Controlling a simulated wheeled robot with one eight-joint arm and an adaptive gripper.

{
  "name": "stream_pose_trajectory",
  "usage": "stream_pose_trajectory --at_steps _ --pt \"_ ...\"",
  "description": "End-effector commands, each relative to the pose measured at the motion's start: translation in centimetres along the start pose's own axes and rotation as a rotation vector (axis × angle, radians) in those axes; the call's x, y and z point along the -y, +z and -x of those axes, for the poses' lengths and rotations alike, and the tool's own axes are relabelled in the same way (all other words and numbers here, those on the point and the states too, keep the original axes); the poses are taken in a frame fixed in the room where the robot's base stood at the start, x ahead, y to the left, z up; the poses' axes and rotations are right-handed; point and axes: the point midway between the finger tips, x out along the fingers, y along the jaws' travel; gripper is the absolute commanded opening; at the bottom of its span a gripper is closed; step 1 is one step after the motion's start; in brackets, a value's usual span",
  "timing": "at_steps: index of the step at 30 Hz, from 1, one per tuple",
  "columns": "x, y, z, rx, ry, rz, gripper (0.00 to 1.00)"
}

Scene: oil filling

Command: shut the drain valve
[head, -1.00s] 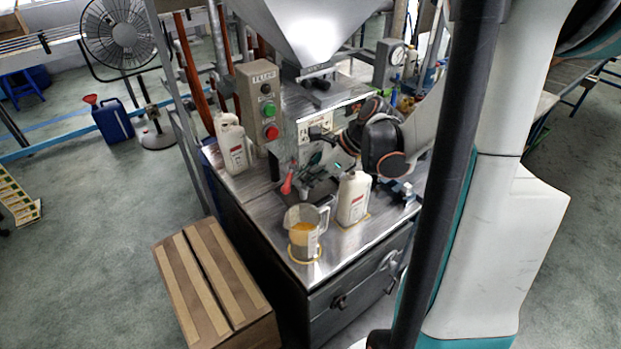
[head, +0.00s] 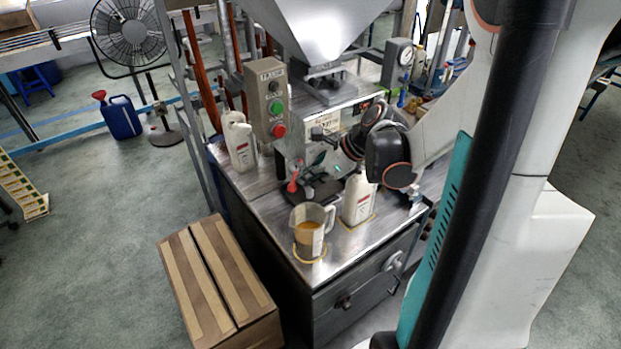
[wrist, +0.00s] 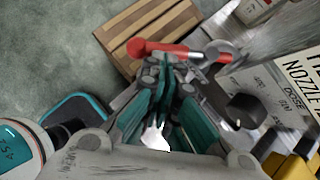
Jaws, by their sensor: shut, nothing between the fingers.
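The drain valve shows as a red-handled lever (head: 292,186) at the front of the filling machine, above the metal bench top. In the wrist view the red lever (wrist: 165,50) lies roughly sideways, with a metal shaft to its right. My gripper (head: 312,170) is at the machine front, just right of the red handle. In the wrist view my gripper (wrist: 168,75) has its teal-lined fingers together and empty, with the tips just below the lever. I cannot tell whether they touch it. My wrist partly hides the valve body.
A measuring jug (head: 308,218) with amber oil stands near the bench's front corner. A white bottle (head: 357,200) stands to its right, another (head: 240,145) at the back left. A control box (head: 268,100) rises behind. A cardboard box (head: 215,285) is on the floor.

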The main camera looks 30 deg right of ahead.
Motion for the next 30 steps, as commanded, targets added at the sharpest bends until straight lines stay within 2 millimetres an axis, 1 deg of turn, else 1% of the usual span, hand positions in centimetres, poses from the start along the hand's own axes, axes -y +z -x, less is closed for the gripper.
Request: stream_pose_trajectory --at_steps 11,23,30 --pt "-0.6 0.6 -0.5 0.001 -0.074 -0.088 0.0" --pt "-1.6 2.1 -1.8 0.001 -0.264 -0.318 0.0" --pt "-1.7 2.8 -2.4 0.0 -0.259 -0.315 0.0"
